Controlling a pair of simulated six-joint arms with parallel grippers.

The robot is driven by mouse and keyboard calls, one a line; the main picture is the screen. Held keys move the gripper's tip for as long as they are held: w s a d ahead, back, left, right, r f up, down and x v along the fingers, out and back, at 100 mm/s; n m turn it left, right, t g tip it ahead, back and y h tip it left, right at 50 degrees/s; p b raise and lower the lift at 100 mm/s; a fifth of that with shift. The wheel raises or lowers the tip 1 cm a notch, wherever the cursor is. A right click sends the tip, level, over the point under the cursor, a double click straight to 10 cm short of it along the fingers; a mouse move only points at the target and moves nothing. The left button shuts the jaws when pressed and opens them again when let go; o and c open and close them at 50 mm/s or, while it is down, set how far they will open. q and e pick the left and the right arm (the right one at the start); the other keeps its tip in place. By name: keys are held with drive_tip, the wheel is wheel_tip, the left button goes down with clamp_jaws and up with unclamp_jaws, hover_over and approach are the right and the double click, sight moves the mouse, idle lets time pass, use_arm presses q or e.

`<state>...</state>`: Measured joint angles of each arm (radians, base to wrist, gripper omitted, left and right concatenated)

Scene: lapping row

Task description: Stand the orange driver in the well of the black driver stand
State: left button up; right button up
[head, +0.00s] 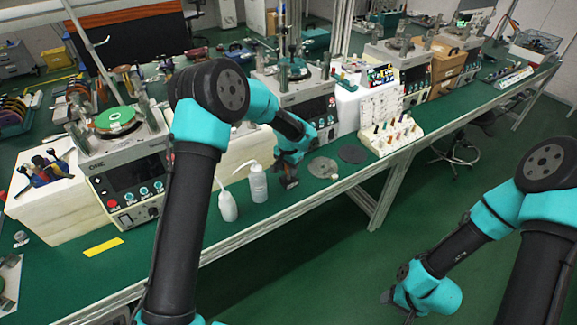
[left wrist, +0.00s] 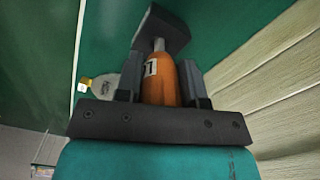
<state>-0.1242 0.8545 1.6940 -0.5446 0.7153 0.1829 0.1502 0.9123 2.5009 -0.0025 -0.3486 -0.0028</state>
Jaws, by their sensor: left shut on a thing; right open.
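My left gripper (left wrist: 160,88) is shut on the orange driver (left wrist: 158,82). The driver's orange handle with a small white mark sits between the two dark fingers, and its grey neck points at a black block, seemingly the black driver stand (left wrist: 172,24). The neck overlaps the block in the left wrist view, and I cannot tell whether the tip is inside the well. In the head view my left gripper (head: 289,177) is low over the green bench beside the white bottles, and the driver is mostly hidden there. My right gripper (head: 388,297) is open and empty, away from the bench.
Two white squeeze bottles (head: 258,184) stand just left of my left gripper. Grey discs (head: 323,167) lie to its right, then a white rack (head: 391,135) of coloured handles. Lapping machines (head: 127,170) line the bench behind. The green bench's (head: 265,214) front edge is close.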

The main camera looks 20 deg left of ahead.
idle(0.3)
use_arm(q)
drive_tip(key=o, duration=1)
wheel_tip(320, 180, up, 17)
drive_tip(key=shift+r, duration=0.2)
idle(0.5)
